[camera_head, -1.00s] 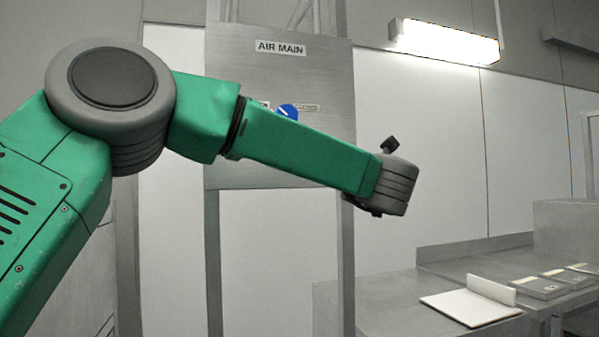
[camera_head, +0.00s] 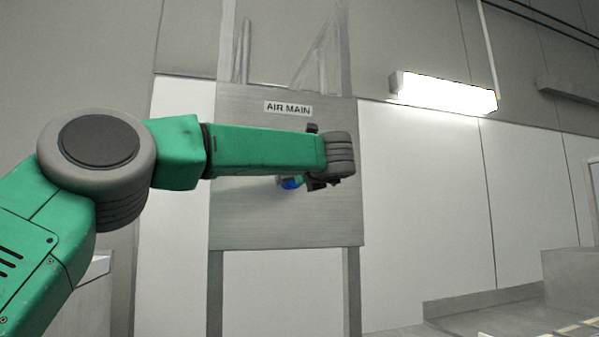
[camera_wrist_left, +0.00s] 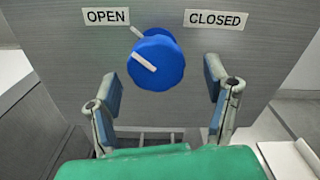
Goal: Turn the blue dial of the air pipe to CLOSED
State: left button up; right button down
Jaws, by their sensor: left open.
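The blue dial (camera_wrist_left: 158,62) stands out from a grey metal panel, between the OPEN label (camera_wrist_left: 107,17) at upper left and the CLOSED label (camera_wrist_left: 215,19) at upper right. The white bar on its face slants up and left, toward OPEN. In the left wrist view my left gripper (camera_wrist_left: 161,82) is open, with one finger on each side of the dial and visible gaps between. In the head view the dial (camera_head: 290,183) shows only in part below my left forearm, and the labels beside it are hidden. My right gripper is not in view.
The panel (camera_head: 285,228) carries an AIR MAIN sign (camera_head: 288,108) and stands on two metal legs in front of a pale wall. A metal bench (camera_head: 490,318) is at lower right. A lit lamp (camera_head: 443,92) hangs at upper right.

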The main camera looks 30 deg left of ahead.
pick_arm(q)
jog(key=shift+x, duration=1.05)
jog(key=shift+d, duration=0.4)
jog(key=c, duration=0.6)
jog(key=shift+s+r, duration=0.2)
jog(key=c, duration=0.5)
jog(key=shift+s+a, duration=0.15)
jog(key=shift+a, duration=0.1)
jog(key=shift+c, duration=0.3)
jog(key=shift+a+f, duration=0.1)
jog(key=shift+a, duration=0.35)
jog(key=shift+w+d, duration=0.1)
jog(key=shift+w, duration=0.1)
jog(key=shift+d+f, duration=0.1)
